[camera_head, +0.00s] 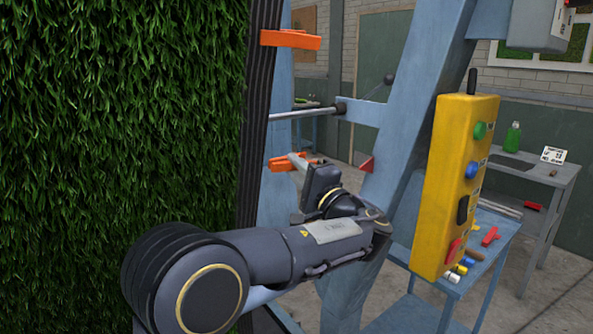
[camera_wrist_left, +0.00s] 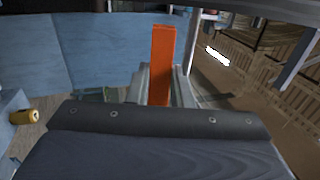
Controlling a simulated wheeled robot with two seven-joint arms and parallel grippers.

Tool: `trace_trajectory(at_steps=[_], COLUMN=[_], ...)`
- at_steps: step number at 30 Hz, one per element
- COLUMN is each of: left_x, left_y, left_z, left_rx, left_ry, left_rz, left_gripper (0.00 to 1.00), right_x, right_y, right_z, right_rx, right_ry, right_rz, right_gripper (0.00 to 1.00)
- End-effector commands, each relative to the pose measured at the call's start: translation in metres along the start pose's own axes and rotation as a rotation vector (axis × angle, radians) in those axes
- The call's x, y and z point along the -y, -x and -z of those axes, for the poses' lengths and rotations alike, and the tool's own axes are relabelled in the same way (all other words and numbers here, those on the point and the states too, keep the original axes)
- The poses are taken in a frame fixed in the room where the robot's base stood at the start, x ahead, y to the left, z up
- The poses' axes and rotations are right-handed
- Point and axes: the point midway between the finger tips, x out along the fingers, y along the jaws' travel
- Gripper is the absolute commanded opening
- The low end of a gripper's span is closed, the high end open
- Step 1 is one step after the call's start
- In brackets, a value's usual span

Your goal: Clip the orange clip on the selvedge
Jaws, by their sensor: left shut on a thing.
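The turf (camera_head: 120,110) hangs upright at the left in the head view. Its selvedge is a dark vertical strip (camera_head: 258,100) along the turf's right edge. One orange clip (camera_head: 292,40) sits on the selvedge near the top, jutting right. My left gripper (camera_head: 303,163) is shut on another orange clip (camera_head: 281,165), lower down. That clip's left end is close beside the selvedge; I cannot tell whether they touch. In the left wrist view the held orange clip (camera_wrist_left: 162,62) stands upright between the fingers. My right gripper is out of view.
A blue steel frame (camera_head: 405,110) stands right of the selvedge, with a metal rod (camera_head: 310,112) across. A yellow control box (camera_head: 455,185) with buttons hangs at the right. Behind it, a blue cart (camera_head: 490,262) holds small items, and a grey table (camera_head: 525,175) bears a green bottle (camera_head: 513,138).

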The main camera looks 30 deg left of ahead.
Motion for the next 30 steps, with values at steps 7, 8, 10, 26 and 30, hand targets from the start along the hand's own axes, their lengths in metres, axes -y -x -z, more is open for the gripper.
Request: trace_trajectory(at_steps=[7,8,10,26,30], left_x=[0.001,0.001,0.0,0.0,0.0], left_y=[0.0,0.0,0.0,0.0,0.0], left_z=[0.0,0.0,0.0,-0.008,-0.011], left_rx=[0.0,0.0,0.0,0.0,0.0], left_ry=[0.001,0.001,0.001,0.002,0.002], left_rz=[0.0,0.0,0.0,0.0,0.0], left_gripper=[0.05,0.05,0.05,0.05,0.05], right_x=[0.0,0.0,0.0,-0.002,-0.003], right_y=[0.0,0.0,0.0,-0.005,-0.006], right_z=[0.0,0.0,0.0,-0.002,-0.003], right_rx=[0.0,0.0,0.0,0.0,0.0], right_ry=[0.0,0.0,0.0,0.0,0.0], right_rz=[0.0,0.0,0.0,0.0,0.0], right_gripper=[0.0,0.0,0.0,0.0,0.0])
